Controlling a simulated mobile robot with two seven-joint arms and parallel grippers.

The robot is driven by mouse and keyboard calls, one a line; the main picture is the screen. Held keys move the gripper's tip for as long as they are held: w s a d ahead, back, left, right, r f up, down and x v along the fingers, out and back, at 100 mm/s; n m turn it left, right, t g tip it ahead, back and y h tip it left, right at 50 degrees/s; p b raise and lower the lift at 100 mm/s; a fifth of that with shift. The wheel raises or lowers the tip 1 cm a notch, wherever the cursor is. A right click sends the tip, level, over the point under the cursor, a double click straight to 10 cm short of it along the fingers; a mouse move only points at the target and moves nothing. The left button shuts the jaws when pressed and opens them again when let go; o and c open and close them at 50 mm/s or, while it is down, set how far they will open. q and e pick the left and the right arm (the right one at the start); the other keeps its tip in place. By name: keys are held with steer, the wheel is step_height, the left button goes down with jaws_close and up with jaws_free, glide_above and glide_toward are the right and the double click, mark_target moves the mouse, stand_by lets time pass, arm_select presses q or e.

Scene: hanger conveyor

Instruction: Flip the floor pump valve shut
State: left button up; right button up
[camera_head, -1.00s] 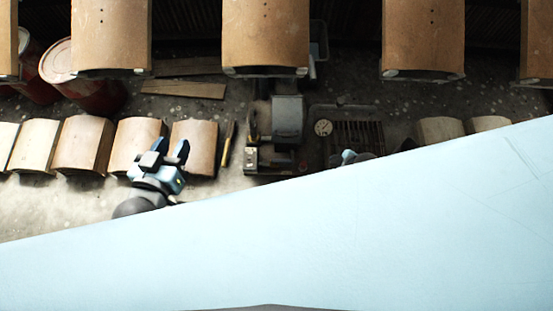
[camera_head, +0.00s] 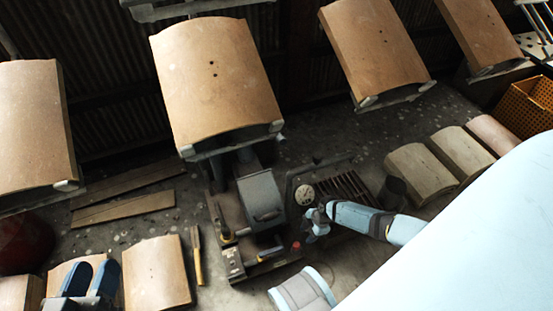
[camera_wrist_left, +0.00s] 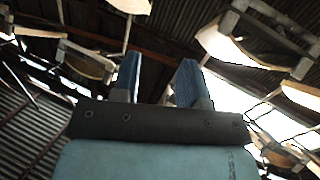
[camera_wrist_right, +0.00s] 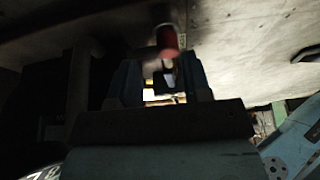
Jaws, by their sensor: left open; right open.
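The floor pump (camera_head: 262,197) is a dark machine with a grey box-shaped housing and a round dial gauge (camera_head: 304,194) at its right. A small red knob (camera_head: 295,246) sits at its front right. A red-ended part (camera_wrist_right: 168,38) shows ahead of my right fingers in the right wrist view; I cannot tell whether it is the valve. My right gripper (camera_head: 312,224) is open beside the gauge, just above the red knob in the picture. My left gripper (camera_head: 92,276) is open and empty at the lower left, away from the pump; its fingers (camera_wrist_left: 158,80) point upward in its wrist view.
Curved tan panels (camera_head: 216,80) hang above the floor and partly cover the pump's back. More panels (camera_head: 156,273) stand at lower left. A yellow-handled tool (camera_head: 196,257) lies left of the pump. A floor grate (camera_head: 350,188) is right of the gauge. A pale blue surface covers the lower right.

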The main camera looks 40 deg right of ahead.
mark_target(278, 249)
steer(key=w+a, duration=0.1)
steer(key=a, duration=0.6)
steer(key=w+a+b, duration=0.1)
steer(key=a, duration=0.2)
steer(key=shift+w+a+f, duration=0.1)
steer(key=shift+w+a, duration=0.1)
steer(key=shift+w, duration=0.15)
steer(key=shift+f+b, duration=0.6)
steer(key=shift+f, duration=0.2)
steer(key=shift+w+a+f+b, duration=0.1)
steer(key=shift+a+f+b, duration=0.2)
steer(key=shift+f, duration=0.15)
arm_select(q)
steer(key=shift+w+a+r+m+t+h, duration=0.1)
steer(key=shift+w+a+m+t+h, duration=0.3)
steer(key=shift+w+m, duration=0.4)
arm_select(e)
jaws_close()
